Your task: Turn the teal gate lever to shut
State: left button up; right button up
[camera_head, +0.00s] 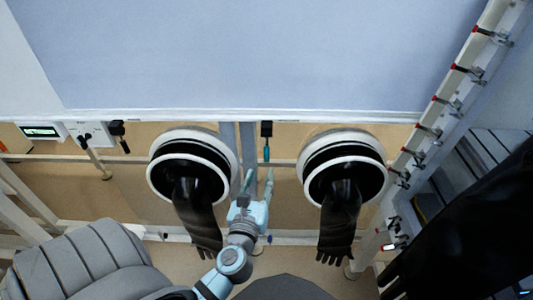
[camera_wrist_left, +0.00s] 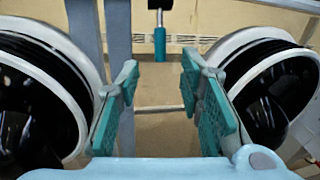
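The teal gate lever (camera_head: 266,153) hangs straight down from a black mount (camera_head: 267,129) between the two glove ports. My right gripper is not in view.
A left glove port (camera_head: 161,178) and a right glove port (camera_head: 314,179) flank the lever, with black gloves hanging from both. A grey ribbed object (camera_head: 82,262) fills the lower left. A rail with red-tipped clamps (camera_head: 437,130) runs down the right.

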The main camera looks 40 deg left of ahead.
aim_at(266, 157)
pick_arm(q)
jog(key=x, duration=0.9)
jog(key=shift+w+f+b, duration=0.1)
jog(key=shift+b, duration=0.3)
jog(key=shift+w+a, duration=0.15)
jog(key=c, duration=0.8)
grip_shut()
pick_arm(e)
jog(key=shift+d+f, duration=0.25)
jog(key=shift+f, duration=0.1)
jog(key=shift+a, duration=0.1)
